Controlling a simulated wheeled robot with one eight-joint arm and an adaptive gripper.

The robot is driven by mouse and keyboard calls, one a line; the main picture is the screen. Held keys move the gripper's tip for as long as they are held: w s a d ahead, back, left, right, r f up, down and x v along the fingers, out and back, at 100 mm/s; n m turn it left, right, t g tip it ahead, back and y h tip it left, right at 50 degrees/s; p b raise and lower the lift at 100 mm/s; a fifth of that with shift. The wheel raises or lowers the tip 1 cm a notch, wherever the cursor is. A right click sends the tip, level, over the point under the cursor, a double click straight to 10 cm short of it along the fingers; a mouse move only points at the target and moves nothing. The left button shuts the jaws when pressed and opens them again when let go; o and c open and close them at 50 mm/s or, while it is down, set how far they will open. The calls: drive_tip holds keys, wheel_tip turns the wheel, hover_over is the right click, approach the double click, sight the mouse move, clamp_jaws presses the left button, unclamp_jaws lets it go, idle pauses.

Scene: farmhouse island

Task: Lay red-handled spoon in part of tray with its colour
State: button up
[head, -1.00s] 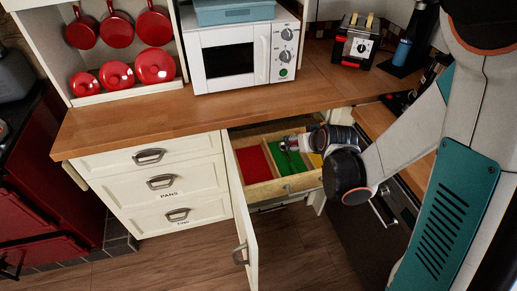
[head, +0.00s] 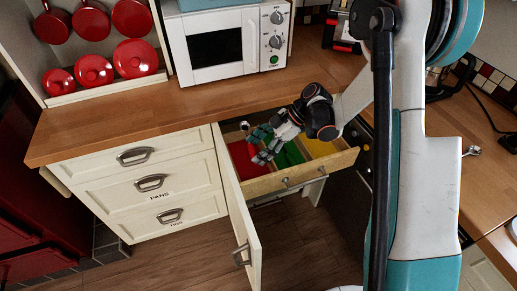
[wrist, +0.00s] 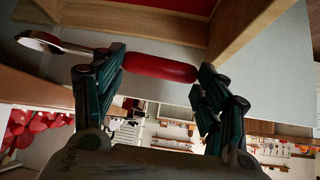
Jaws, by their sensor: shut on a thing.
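My gripper (wrist: 160,85) is shut on the red handle (wrist: 160,67) of the spoon, which lies crosswise between the fingers. The metal spoon bowl (wrist: 38,40) sticks out to the left in the wrist view. In the head view my gripper (head: 257,145) is over the left part of the open drawer. The tray there has a red part (head: 241,161) at the left, a green part (head: 290,155) in the middle and a yellow part (head: 320,147) at the right. My gripper hides some of the red and green parts. The spoon appears above the tray floor, apart from it.
The drawer front (head: 305,175) is pulled out, with an open cupboard door (head: 237,215) to its left. The wooden counter (head: 130,125) and a white microwave (head: 225,45) are behind and above. A small metal object (head: 472,150) lies on the right counter.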

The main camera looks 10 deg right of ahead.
drive_tip(key=shift+b, duration=0.35)
wheel_tip(320, 180, down, 6)
drive_tip(key=b, duration=0.4)
drive_tip(key=shift+f+b, duration=0.1)
drive_tip(key=shift+b, duration=0.3)
drive_tip(key=shift+f+b, duration=0.3)
drive_tip(key=shift+f, duration=1.85)
drive_tip(key=shift+f, duration=0.4)
drive_tip(key=o, duration=1.5)
drive_tip(key=shift+c, duration=0.2)
drive_tip(key=v, duration=1.2)
